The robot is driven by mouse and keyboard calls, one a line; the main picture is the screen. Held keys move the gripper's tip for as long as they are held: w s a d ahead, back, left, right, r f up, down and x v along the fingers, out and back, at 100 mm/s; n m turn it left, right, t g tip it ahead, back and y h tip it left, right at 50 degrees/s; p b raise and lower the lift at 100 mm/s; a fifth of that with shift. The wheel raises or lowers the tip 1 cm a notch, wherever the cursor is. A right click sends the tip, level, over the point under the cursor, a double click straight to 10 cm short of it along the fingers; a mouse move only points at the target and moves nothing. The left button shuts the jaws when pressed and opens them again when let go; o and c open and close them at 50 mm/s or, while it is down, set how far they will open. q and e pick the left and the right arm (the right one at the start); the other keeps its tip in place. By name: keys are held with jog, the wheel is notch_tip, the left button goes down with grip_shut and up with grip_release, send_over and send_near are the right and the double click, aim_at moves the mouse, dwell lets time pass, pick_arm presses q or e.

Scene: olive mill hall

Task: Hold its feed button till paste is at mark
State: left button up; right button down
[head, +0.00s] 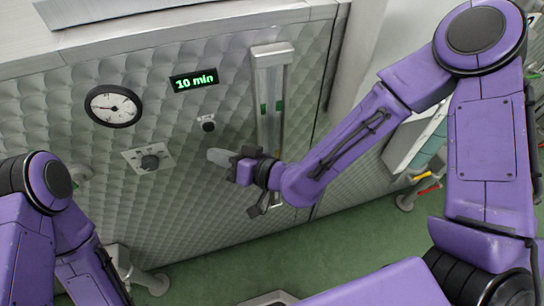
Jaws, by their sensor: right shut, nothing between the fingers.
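A small dark round button (208,125) on a pale plate sits on the machine's dimpled metal front, under the display; I see no label naming it the feed button. My right gripper (213,156) is shut and empty, its fingertips a little below the button and apart from it in the picture. A tall upright sight glass (270,90) with green marks on its sides stands to the right of the button. The paste level in it cannot be made out, and my right wrist covers part of its lower end. My left gripper is out of view; only my left arm shows.
A lit display (194,80) reads "10 min". Pipes with yellow and red handles (428,189) stand at the right. Green floor (230,270) lies below the panel.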

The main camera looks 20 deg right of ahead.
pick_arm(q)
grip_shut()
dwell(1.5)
